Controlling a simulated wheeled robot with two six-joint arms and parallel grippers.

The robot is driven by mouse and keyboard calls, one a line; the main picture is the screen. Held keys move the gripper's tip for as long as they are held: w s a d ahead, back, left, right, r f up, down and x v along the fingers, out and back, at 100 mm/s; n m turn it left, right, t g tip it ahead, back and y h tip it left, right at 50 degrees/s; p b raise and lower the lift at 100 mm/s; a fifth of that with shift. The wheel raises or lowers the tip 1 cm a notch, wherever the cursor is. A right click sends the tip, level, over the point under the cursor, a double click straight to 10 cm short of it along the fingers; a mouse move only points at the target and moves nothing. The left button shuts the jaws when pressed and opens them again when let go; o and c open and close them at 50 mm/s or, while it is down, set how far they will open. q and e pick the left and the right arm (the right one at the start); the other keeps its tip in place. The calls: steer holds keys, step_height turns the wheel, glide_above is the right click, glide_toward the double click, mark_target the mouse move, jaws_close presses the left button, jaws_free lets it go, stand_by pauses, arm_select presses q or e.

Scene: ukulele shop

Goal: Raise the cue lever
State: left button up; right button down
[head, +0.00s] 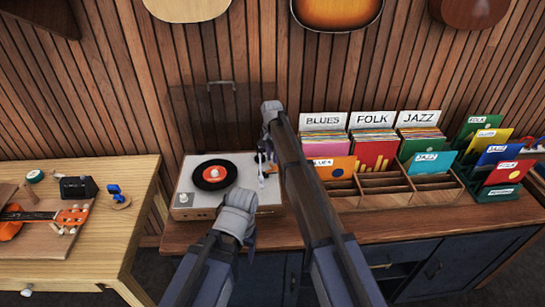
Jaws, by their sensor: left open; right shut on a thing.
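The turntable (185,197) stands at the left end of the counter, with a black record with an orange label (214,175) on its platter. Its pale tonearm (261,172) is at the right of the record. My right gripper (265,143) reaches down at the tonearm's rear end and is shut on a small part there. The cue lever cannot be made out; my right arm and gripper cover that area. My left gripper (237,206) is open, low over the turntable's front right corner; its fingertips are mostly hidden behind its wrist.
The see-through lid (215,110) stands raised behind the turntable. To the right are wooden record bins (383,200) and a green record rack (497,193). A wooden workbench (115,228) with an orange ukulele (12,228) is at left. Ukuleles hang on the slatted wall above.

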mark_target(272, 156)
steer(key=c, duration=0.8)
jaws_free()
steer(key=shift+o, duration=0.2)
steer(key=shift+r, duration=0.1)
steer(key=r+p, duration=0.7)
steer(key=p, duration=0.1)
steer(key=shift+s+r, duration=0.3)
steer(key=shift+r, duration=0.05)
steer(key=shift+f, duration=0.1)
steer(key=shift+c, duration=0.2)
